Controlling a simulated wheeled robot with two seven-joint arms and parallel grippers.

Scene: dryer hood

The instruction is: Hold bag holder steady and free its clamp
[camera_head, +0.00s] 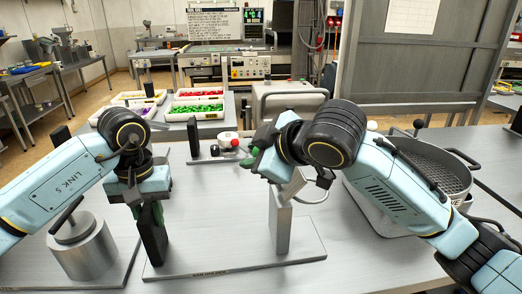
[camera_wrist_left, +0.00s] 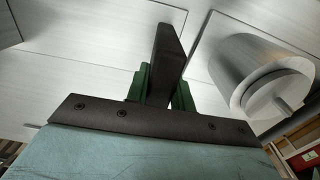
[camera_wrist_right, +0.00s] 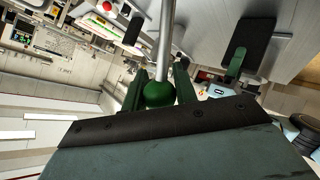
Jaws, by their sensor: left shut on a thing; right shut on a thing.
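The bag holder (camera_head: 235,258) is a flat pale metal base plate with a label at its front edge. A dark upright handle (camera_head: 152,240) stands at its left and a grey post (camera_head: 281,225) at its right. My left gripper (camera_head: 150,212) is shut on the dark handle, which also shows between its green fingers in the left wrist view (camera_wrist_left: 166,55). My right gripper (camera_head: 257,157) is above and left of the grey post. In the right wrist view it is shut on a green ball knob (camera_wrist_right: 159,94) at the end of a metal rod (camera_wrist_right: 166,40). The clamp itself is mostly hidden behind my right arm.
A metal cylinder (camera_head: 85,248) with a knob stands on a plate at the left. A perforated metal basket (camera_head: 432,165) is at the right. A small fixture with a red knob (camera_head: 235,143) lies behind. Trays of red (camera_head: 197,107) and green pieces stand farther back.

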